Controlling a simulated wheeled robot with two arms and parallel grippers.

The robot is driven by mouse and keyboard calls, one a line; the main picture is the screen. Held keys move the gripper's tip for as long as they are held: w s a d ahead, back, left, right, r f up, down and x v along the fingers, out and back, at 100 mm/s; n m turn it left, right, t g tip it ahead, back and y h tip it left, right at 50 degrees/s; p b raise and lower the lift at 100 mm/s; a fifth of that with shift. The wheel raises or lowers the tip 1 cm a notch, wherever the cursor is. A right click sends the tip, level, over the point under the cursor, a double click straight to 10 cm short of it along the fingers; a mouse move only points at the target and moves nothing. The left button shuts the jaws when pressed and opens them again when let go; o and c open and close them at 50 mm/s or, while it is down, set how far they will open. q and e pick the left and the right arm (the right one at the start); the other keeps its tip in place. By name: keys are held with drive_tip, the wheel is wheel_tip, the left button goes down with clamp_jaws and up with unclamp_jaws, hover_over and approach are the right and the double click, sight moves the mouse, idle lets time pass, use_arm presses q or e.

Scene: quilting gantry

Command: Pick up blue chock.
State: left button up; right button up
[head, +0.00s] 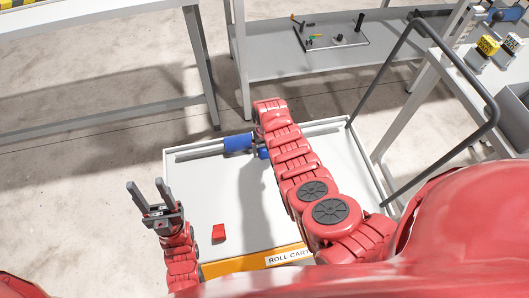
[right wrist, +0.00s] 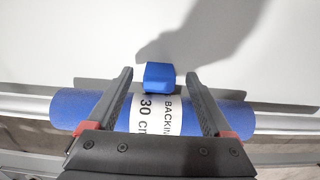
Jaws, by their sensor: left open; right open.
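The blue chock (right wrist: 159,77) is a small block on the white cart top, beside the blue roll (right wrist: 75,112) labelled "BACKING 30 cm". In the head view a bit of the chock (head: 264,153) shows beside my right arm. My right gripper (right wrist: 158,76) is open above the roll, one finger on each side of the chock in the picture. I cannot tell whether it touches anything. In the head view my arm hides most of this gripper. My left gripper (head: 154,193) is open and empty, at the left side of the cart.
The roll (head: 238,143) sits on a metal bar across the far end of the roll cart (head: 185,190). A red wedge (head: 219,232) lies near the cart's orange front edge. The cart's dark handle (head: 440,155) rises at the right. A grey shelf (head: 350,60) with tools stands beyond.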

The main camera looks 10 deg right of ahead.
wheel_tip(320, 180, down, 2)
drive_tip(key=shift+w+f+b, duration=0.1)
drive_tip(key=shift+b, duration=0.35)
clamp_jaws()
